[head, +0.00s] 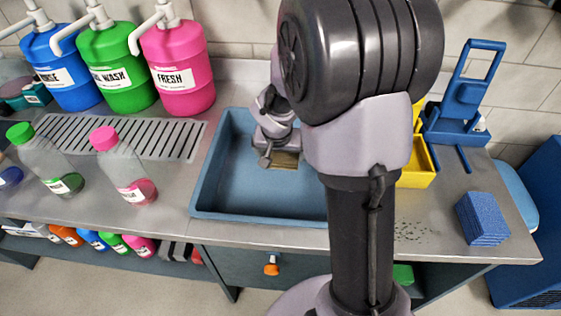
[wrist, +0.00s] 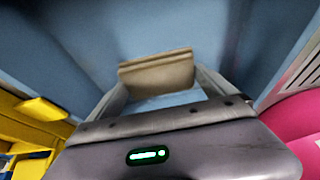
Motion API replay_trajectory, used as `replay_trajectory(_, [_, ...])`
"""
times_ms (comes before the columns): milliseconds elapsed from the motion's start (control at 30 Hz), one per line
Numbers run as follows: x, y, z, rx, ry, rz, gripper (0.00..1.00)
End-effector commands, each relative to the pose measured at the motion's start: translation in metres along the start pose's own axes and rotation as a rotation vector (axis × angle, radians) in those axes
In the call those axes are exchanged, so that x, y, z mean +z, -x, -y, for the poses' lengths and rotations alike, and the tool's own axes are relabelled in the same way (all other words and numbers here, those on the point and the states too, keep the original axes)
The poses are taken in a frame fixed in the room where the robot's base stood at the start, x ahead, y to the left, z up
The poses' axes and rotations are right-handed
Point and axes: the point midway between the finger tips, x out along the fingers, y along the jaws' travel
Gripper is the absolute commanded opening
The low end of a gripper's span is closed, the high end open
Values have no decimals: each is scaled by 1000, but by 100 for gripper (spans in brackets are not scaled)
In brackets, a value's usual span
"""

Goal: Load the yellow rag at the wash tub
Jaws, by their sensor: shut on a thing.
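My gripper (head: 280,146) is down inside the blue wash tub (head: 225,202), towards its back. It is shut on a folded, dull tan-yellow cloth, which I take for the yellow rag (head: 284,160). In the wrist view the rag (wrist: 157,73) sits between the two finger ends, with blue tub surface behind it. I cannot tell whether the rag touches the tub floor. My own arm hides the tub's right part.
Blue, green and pink pump jugs (head: 178,70) stand at the back left beside a drain grille (head: 125,137). Two clear bottles (head: 125,175) stand in front. Right of the tub are a yellow bin (head: 418,170), a blue wringer-like frame (head: 465,110) and a blue sponge block (head: 482,218).

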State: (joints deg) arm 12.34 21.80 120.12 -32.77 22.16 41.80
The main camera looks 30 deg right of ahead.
Motion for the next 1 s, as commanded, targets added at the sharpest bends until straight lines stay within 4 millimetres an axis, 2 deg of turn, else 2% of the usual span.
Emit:
replay_trajectory(100, [-7,16,0,-1,1,-1,62])
replay_trajectory(500, [-23,54,0,-1,1,-2,62])
replay_trajectory(1000, [-23,55,0,-1,1,-1,62])
